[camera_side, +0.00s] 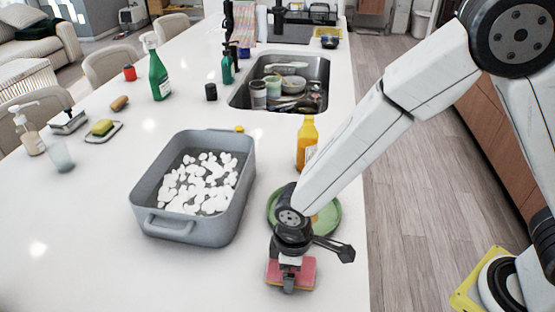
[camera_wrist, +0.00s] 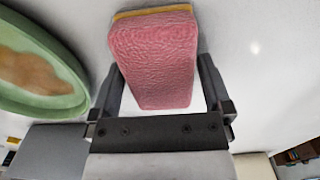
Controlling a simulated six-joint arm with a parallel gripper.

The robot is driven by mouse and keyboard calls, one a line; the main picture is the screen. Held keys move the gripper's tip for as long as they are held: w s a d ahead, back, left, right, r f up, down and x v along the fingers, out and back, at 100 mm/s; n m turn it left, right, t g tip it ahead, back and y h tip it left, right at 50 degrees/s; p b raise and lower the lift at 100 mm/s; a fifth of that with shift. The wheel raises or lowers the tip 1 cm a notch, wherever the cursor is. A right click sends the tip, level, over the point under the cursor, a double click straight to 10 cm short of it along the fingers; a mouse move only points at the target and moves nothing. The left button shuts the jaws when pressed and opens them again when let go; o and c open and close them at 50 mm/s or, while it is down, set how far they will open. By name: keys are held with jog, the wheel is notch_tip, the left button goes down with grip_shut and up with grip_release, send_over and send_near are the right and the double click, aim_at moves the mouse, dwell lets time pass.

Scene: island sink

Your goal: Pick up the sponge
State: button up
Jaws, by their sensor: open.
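A pink sponge (camera_side: 306,271) with a thin yellow layer lies on the white counter near its front right edge. My gripper (camera_side: 290,276) points down at it from above and hides its middle in the side view. In the wrist view the pink sponge (camera_wrist: 155,55) sits between the two fingers of my gripper (camera_wrist: 159,72). The fingers are open, one along each side of the sponge, and a small gap shows at the right finger. A second sponge (camera_side: 102,127), yellow and green, lies on a small tray at the left.
A green plate (camera_side: 327,222) with brown residue is close behind my gripper; the plate (camera_wrist: 40,70) also shows in the wrist view. A grey basin (camera_side: 178,228) with white foam stands to the left. A yellow bottle (camera_side: 307,142) stands behind the plate. The front left counter is clear.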

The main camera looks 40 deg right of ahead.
jog(key=c, duration=1)
jog(key=shift+r, duration=0.15)
jog(key=shift+r, duration=0.8)
jog(key=s+r, duration=0.1)
jog(key=r, duration=0.1)
jog(key=s+d+r, duration=0.1)
jog(key=s+r, duration=0.1)
jog(key=s+d+r, duration=0.1)
jog(key=r, duration=0.2)
jog(key=shift+s+d+r, duration=0.1)
jog(key=shift+s+d, duration=0.05)
jog(key=shift+s+d+r, duration=0.65)
jog(key=shift+s+d, duration=0.1)
jog(key=shift+s, duration=0.6)
jog(key=shift+s+d+r, duration=0.7)
jog(key=shift+s, duration=0.6)
jog(key=shift+s+d+r, duration=0.65)
jog(key=shift+s+d, duration=0.1)
jog(key=shift+s, duration=0.6)
